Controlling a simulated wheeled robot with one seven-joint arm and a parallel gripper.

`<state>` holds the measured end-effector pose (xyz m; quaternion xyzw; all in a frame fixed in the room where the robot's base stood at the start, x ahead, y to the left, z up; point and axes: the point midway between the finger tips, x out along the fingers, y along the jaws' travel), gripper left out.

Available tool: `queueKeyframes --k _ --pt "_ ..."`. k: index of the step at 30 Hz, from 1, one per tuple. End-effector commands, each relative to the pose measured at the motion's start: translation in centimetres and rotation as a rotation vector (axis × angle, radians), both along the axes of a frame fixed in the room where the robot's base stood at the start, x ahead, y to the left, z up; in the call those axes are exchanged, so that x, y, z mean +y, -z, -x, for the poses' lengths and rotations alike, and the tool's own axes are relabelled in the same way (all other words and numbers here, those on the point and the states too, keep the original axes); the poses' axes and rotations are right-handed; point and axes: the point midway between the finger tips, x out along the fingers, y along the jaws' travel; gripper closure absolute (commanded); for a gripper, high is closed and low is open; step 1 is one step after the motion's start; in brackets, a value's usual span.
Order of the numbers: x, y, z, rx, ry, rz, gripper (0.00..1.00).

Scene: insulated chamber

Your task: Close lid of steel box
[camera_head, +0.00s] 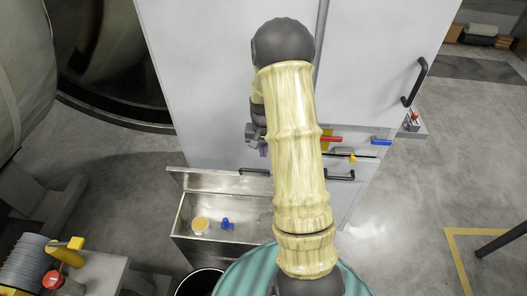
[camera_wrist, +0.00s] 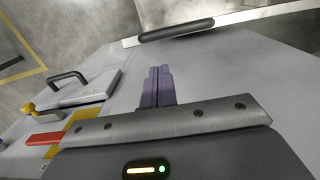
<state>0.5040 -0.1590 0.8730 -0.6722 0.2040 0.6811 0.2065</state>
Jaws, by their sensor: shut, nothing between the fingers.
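The steel box (camera_head: 185,222) stands open on the floor at the lower left of the head view, in front of the white cabinet. Its lid (camera_head: 215,182) is raised along the back side, near the cabinet face. A round yellow-topped white item (camera_head: 200,225) and a small blue item (camera_head: 227,224) lie inside. My gripper (camera_head: 263,150) is above and behind the right part of the box, close to the cabinet and apart from the lid, partly hidden by my arm. In the wrist view its purple fingers (camera_wrist: 158,72) are together and empty.
The white cabinet (camera_head: 215,85) fills the back, with a black handle (camera_head: 414,84) and red (camera_head: 331,139) and blue (camera_head: 381,142) handles. A yellow-handled machine (camera_head: 68,245) stands left of the box. Open floor (camera_head: 420,210) lies to the right.

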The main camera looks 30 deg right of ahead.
Motion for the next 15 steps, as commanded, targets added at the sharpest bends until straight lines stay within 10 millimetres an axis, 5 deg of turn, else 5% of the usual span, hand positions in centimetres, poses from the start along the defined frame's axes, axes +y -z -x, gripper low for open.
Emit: queueKeyframes --k 15 --pt "0.1 7.6 0.1 0.001 0.001 -0.001 1.00"
